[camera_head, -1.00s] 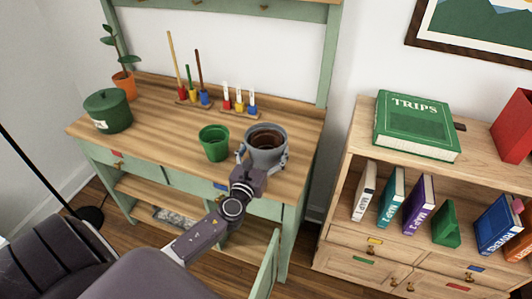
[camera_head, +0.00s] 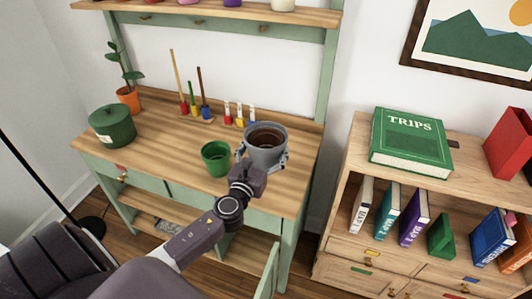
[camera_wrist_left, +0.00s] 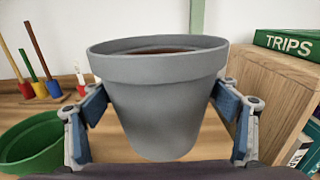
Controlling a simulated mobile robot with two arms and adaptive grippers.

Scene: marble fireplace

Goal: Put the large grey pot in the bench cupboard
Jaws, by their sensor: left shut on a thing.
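The large grey pot (camera_head: 266,156), with dark soil inside, is at the right of the wooden bench top (camera_head: 160,140). My left gripper (camera_head: 262,165) is shut on it, with one finger on each side; the wrist view shows the pot (camera_wrist_left: 165,110) upright between the blue finger pads. It appears raised a little above the bench top. The bench cupboard is below, at the lower right of the bench; its green door (camera_head: 268,273) stands open. My arm hides part of the cupboard opening. My right gripper is out of view.
A small green pot (camera_head: 216,158) stands close left of the grey pot. A lidded green pot (camera_head: 112,126), an orange plant pot (camera_head: 129,100) and coloured pegs (camera_head: 204,110) are further left and back. A bookcase (camera_head: 345,215) stands to the right.

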